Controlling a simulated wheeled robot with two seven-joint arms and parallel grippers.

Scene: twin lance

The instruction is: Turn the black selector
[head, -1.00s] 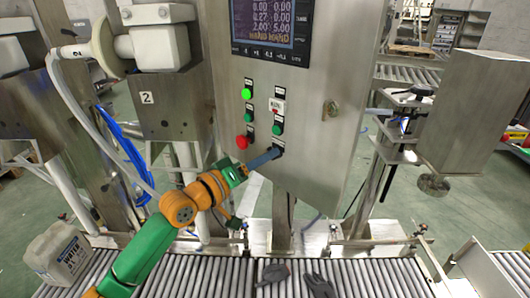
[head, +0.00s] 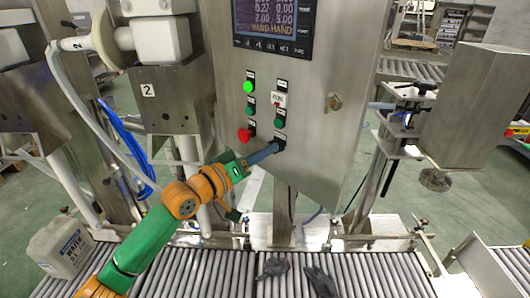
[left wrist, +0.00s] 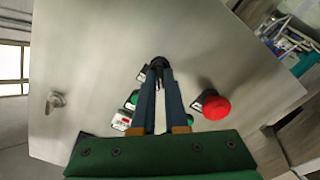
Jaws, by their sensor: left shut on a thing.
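The black selector (left wrist: 160,62) is a small dark knob on the steel control panel. In the left wrist view it sits at the tips of my left gripper (left wrist: 160,75), whose two long dark fingers close on it. In the head view my left gripper (head: 272,149) reaches the panel's lower right control, and its fingers mostly hide the selector (head: 279,145). The selector's turn angle cannot be made out. My right gripper is not in view.
A red button (head: 244,135), green buttons (head: 279,123) and a lit green lamp (head: 249,87) are close by on the panel (head: 310,130). Below lies a roller conveyor (head: 210,272) with dark gloves (head: 320,280) and a white water canister (head: 62,248) at left.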

